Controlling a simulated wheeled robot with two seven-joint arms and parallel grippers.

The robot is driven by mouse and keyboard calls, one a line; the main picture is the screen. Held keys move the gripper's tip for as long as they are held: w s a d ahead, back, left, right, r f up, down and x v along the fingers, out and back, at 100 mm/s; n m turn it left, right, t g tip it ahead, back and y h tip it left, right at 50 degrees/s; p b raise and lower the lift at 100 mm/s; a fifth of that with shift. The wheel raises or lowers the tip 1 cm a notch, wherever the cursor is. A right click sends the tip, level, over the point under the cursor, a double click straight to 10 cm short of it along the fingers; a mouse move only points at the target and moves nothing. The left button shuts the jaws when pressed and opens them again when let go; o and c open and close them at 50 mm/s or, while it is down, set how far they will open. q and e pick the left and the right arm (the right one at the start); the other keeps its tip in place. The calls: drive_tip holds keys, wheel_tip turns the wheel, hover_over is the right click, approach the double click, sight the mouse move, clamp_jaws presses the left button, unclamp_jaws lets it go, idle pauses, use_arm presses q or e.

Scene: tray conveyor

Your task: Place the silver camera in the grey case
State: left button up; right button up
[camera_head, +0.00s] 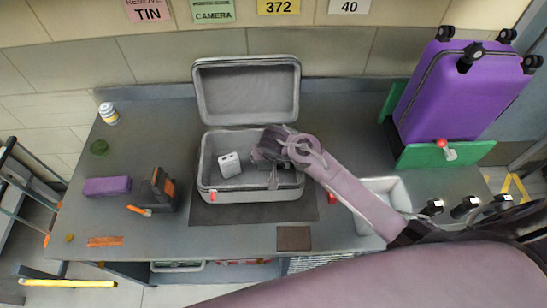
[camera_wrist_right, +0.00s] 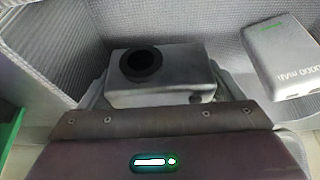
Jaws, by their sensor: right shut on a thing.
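The grey case (camera_head: 250,195) lies open on the table with its lid (camera_head: 247,90) raised at the back. My right gripper (camera_head: 262,150) reaches down into the case from the right. In the right wrist view it is shut on the silver camera (camera_wrist_right: 185,77), a boxy body with a black round lens. The camera is inside the case walls; whether it touches the floor of the case cannot be told. In the head view my gripper mostly hides it. My left gripper is not in view.
A white power bank (camera_head: 229,164) lies in the case, left of my right gripper, and also shows in the right wrist view (camera_wrist_right: 280,60). A purple suitcase (camera_head: 450,95) stands at right. A purple box (camera_head: 107,187) and a dark orange-trimmed item (camera_head: 160,190) lie left of the case.

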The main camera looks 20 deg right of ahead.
drive_tip(key=shift+f, duration=0.1)
drive_tip(key=shift+f, duration=0.65)
drive_tip(key=o, duration=0.9)
drive_tip(key=shift+c, duration=0.2)
drive_tip(key=shift+r, duration=0.15)
drive_tip(key=b+v, duration=0.1)
drive_tip(key=v, duration=1.2)
